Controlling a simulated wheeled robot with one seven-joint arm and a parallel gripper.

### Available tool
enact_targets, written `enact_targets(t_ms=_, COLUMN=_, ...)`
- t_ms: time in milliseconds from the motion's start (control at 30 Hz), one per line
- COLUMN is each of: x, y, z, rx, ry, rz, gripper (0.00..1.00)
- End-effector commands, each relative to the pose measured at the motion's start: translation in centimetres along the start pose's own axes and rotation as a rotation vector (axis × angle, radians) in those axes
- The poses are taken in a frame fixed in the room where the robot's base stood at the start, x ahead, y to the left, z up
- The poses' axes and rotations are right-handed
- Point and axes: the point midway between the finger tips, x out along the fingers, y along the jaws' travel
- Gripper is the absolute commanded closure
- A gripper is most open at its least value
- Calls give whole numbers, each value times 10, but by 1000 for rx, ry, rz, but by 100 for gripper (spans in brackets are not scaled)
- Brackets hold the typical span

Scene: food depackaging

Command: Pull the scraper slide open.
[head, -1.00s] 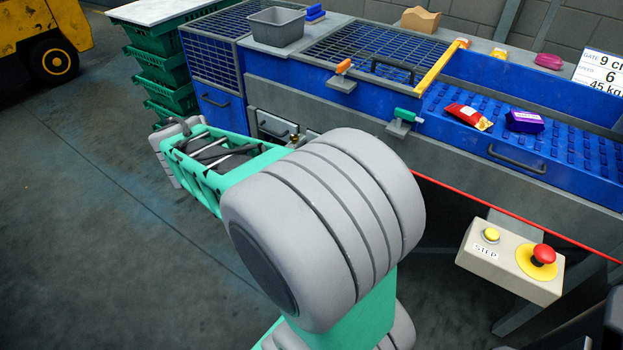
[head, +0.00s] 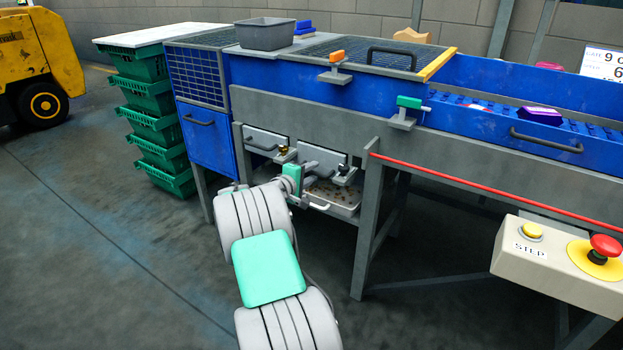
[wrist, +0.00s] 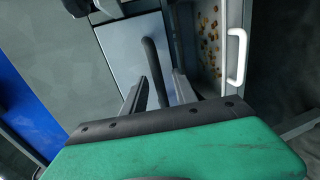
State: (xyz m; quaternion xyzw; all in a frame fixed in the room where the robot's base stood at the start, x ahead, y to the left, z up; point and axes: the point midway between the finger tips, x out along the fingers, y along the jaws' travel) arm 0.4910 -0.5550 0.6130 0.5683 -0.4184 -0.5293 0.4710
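Two pale grey panels with dark bar handles sit low in the grey front of the machine in the head view, a left panel (head: 265,141) and a right panel (head: 322,156). No label shows which is the scraper slide. In the wrist view, a dark bar handle (wrist: 152,66) stands on a grey panel (wrist: 122,48). My gripper (wrist: 160,88) is open, with one finger on each side of this handle and no clear grip on it. In the head view, my gripper's green body is close to the panels, and its fingertips are hard to make out.
A pale tray with brown bits (wrist: 207,45) and a white handle (wrist: 235,58) lies beside the panel in the wrist view. A table leg (head: 368,230) and a stop-button box (head: 560,262) stand to the right.

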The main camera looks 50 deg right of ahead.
Motion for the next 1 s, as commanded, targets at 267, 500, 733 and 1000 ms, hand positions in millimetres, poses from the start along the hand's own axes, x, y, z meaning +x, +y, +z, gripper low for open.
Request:
enact_targets(t_ms=267, x=7, y=0, z=0, rx=0, ry=1, rz=0, gripper=66)
enact_targets(t_ms=500, x=6, y=0, z=0, rx=0, ry=1, rz=0, gripper=82)
enact_targets(t_ms=733, x=6, y=0, z=0, rx=1, ry=1, rz=-1, gripper=100)
enact_targets(t_ms=1000, x=6, y=0, z=0, rx=1, ry=1, rz=-1, gripper=100)
